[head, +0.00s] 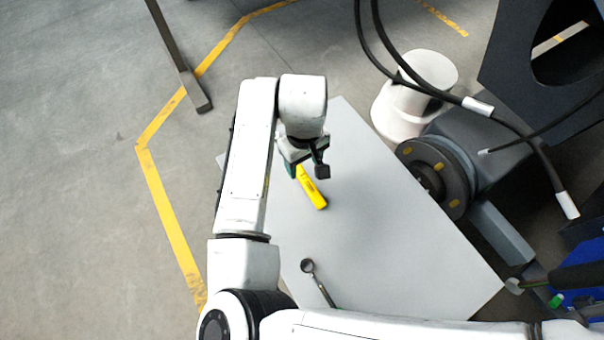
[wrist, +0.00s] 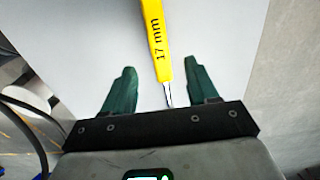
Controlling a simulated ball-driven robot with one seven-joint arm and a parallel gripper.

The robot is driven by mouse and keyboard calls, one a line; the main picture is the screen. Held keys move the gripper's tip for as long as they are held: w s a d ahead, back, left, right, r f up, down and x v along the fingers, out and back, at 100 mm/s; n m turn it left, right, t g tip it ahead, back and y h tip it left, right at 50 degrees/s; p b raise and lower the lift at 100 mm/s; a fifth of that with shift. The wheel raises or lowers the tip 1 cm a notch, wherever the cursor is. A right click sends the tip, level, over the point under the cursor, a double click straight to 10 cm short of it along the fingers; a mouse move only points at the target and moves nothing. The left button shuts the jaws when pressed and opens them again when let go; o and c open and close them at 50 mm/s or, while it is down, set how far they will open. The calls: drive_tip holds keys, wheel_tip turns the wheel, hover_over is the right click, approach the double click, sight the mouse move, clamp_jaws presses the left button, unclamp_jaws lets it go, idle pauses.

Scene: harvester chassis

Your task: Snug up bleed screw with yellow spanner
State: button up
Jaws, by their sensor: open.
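The yellow spanner (head: 314,194) lies on the grey table, its yellow handle toward the table's middle. In the wrist view its handle (wrist: 157,45) is marked "17 mm", and its metal shank runs down between the fingers. My gripper (head: 306,172) is over the spanner's shank end. In the wrist view my gripper (wrist: 160,68) is open, with one green finger on each side of the spanner and gaps on both sides. The spanner's metal head is hidden by the gripper. I cannot make out the bleed screw.
A second, dark spanner (head: 318,283) lies near the table's lower edge. The grey table (head: 400,255) is otherwise clear. To its right are a hub (head: 437,178) with yellow marks, a white cylinder (head: 390,112) and hanging black hoses (head: 400,78). A dark post (head: 180,58) stands at upper left.

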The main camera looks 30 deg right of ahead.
sight(304, 177)
drive_tip(key=shift+f+p, duration=0.45)
drive_tip(key=shift+f, duration=2.95)
drive_tip(key=shift+c, duration=0.2)
drive_tip(key=shift+s, duration=0.1)
clamp_jaws()
